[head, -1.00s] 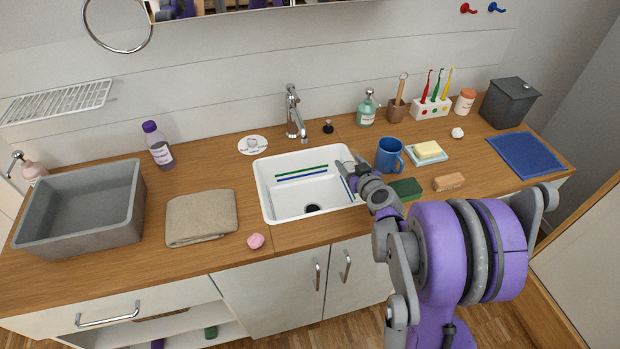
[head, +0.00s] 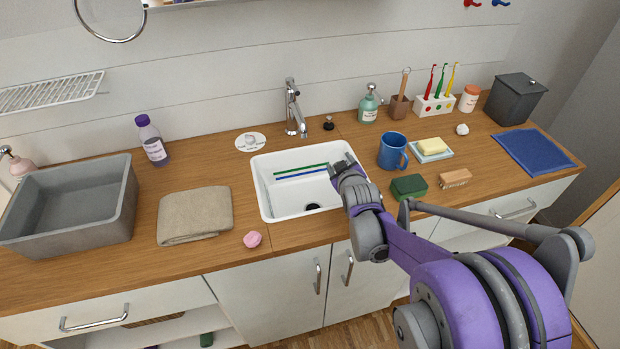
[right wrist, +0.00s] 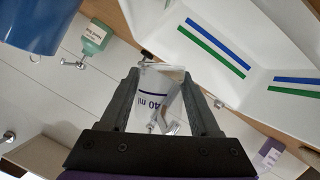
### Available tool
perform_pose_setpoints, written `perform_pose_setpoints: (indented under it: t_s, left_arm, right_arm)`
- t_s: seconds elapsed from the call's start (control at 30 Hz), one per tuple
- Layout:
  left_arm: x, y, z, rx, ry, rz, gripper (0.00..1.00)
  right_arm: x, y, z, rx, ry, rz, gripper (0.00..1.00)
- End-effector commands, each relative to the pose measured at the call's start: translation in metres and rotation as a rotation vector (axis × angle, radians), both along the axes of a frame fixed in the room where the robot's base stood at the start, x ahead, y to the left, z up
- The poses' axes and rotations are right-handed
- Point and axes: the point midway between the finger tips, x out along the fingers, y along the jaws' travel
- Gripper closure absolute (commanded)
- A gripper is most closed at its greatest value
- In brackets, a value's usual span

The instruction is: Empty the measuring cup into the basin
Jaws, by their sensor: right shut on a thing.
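The basin (head: 283,205) is a white rectangular sink set in the wooden counter, with green and blue stripes on its inner wall and a dark drain. The striped wall of the basin (right wrist: 258,92) also fills the upper right of the right wrist view. My right gripper (head: 342,166) is over the basin's right side. In the right wrist view, my right gripper (right wrist: 163,82) is shut on the measuring cup (right wrist: 153,88), which is clear and marked "40 ml". Its contents and exact tilt I cannot tell. In the head view the cup is hidden by my gripper. My left gripper is not in view.
The faucet (head: 292,108) stands behind the basin. A blue mug (head: 392,152), a green sponge (head: 408,187) and a brush (head: 455,178) are to its right. A folded towel (head: 195,215), a pink ball (head: 252,239) and a grey tub (head: 125,205) are to its left.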

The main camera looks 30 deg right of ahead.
Motion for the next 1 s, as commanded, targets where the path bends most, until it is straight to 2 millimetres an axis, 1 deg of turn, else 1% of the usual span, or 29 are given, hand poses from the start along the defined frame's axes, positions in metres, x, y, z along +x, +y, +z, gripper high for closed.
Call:
perform_pose_setpoints:
  t_s: [0.17,0.33,0.4,0.47,0.53,0.57,0.6,0.7,0.83,1.0]
  left_arm:
    - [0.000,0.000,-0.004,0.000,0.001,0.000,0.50]
    - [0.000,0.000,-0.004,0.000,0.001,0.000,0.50]
    - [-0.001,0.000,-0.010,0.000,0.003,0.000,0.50]
    - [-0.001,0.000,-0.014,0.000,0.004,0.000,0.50]
    - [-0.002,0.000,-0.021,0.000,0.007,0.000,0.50]
    - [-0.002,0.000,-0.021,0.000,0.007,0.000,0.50]
    - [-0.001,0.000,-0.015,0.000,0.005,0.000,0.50]
    - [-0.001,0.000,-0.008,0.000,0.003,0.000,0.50]
    - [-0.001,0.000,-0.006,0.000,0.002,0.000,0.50]
    - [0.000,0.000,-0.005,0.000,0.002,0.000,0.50]
  right_arm:
    - [0.003,0.006,-0.003,-0.054,0.029,0.003,0.98]
    - [0.007,0.012,-0.007,-0.120,0.065,0.007,0.98]
    - [0.006,0.013,-0.017,-0.154,0.088,0.009,0.98]
    - [0.006,0.013,-0.023,-0.185,0.105,0.010,0.98]
    - [0.008,0.015,-0.036,-0.240,0.136,0.012,0.98]
    - [0.008,0.016,-0.036,-0.262,0.150,0.013,0.98]
    - [0.008,0.015,-0.029,-0.292,0.164,0.014,0.98]
    - [0.008,0.015,-0.022,-0.368,0.206,0.014,0.97]
    - [0.009,0.016,-0.018,-0.477,0.263,0.016,0.97]
    - [0.009,0.015,-0.015,-0.531,0.289,0.014,0.97]
